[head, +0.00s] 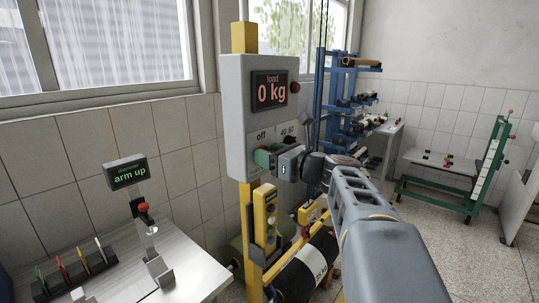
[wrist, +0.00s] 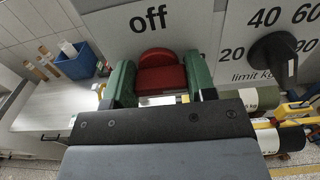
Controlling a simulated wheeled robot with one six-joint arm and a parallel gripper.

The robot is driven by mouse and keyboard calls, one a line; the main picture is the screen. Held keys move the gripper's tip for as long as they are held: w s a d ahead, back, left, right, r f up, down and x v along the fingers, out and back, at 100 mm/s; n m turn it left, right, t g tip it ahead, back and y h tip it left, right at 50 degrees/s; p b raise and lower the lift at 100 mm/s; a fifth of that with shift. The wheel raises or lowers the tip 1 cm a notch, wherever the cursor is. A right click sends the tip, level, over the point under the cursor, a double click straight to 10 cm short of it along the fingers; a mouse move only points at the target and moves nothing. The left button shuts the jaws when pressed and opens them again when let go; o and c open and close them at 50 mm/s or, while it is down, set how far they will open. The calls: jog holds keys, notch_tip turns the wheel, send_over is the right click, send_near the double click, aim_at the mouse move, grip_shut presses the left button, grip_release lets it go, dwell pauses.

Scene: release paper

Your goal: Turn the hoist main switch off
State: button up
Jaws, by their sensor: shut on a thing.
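The grey hoist control box (head: 240,118) is mounted on a yellow post, and its display reads load 0 kg. The red main switch knob (wrist: 162,72) sits on the panel just under the word "off" in the wrist view. My gripper (head: 265,156) is at the lower front of the box. In the wrist view its green fingers stand on both sides of the red knob, shut on it. The knob's lower part is hidden by my gripper, and I cannot tell its turned angle. In the head view the fingers cover the knob.
A black limit kg dial (wrist: 274,58) is to the right of the switch. A yellow pendant (head: 265,215) hangs below the box. A bench (head: 195,262) at left holds a display reading "arm up" (head: 126,172). A blue rack (head: 325,110) with rolls stands behind.

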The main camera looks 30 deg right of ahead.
jog(key=c, duration=0.3)
jog(key=shift+f, duration=0.1)
jog(key=n+b, duration=0.1)
jog(key=b, duration=0.1)
jog(key=n+b, duration=0.2)
jog(key=shift+a+f, duration=0.1)
jog(key=shift+f, duration=0.1)
jog(key=n+b, duration=0.5)
jog(key=b, duration=0.1)
jog(key=shift+a, duration=0.1)
jog(key=n+b, duration=0.5)
jog(key=shift+s+n, duration=0.1)
jog(key=shift+n, duration=0.3)
jog(key=shift+a+r+n+b, duration=0.1)
jog(key=shift+n+b, duration=1.4)
jog(key=shift+n, duration=0.6)
